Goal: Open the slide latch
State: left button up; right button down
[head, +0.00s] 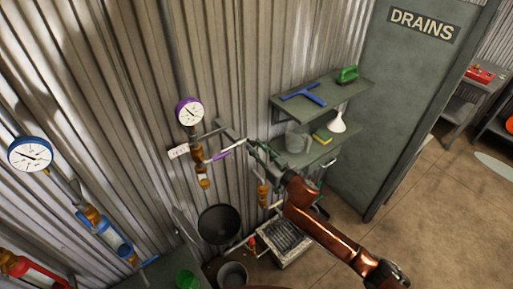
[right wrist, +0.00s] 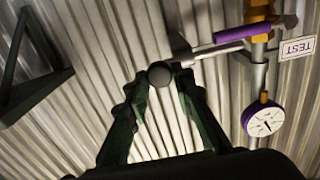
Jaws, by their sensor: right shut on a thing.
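In the right wrist view a dark round knob (right wrist: 160,75) sits between the fingertips of my right gripper (right wrist: 162,82). The knob is at the end of a short grey bar (right wrist: 184,57), which looks like the slide latch and reaches toward a purple-sleeved lever (right wrist: 243,33) on a pipe. My right gripper is shut on the knob. In the head view my right gripper (head: 254,146) is just right of the purple lever (head: 222,155); the latch is too small to make out there. My left gripper is not in view.
A purple-rimmed gauge (head: 190,111) and a TEST label (head: 179,151) are by the pipe on the corrugated wall. Shelves (head: 346,90) with a funnel (head: 338,123) and cleaning things stand right.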

dwell(0.3)
jog(key=w+d+p, duration=0.1)
jog(key=w+d, duration=0.2)
jog(key=d, duration=0.2)
jog(key=shift+w, duration=0.3)
jog(key=c, duration=1.7)
grip_release()
jog(key=shift+a, duration=0.1)
jog(key=shift+o, duration=0.2)
jog(key=v, duration=1.2)
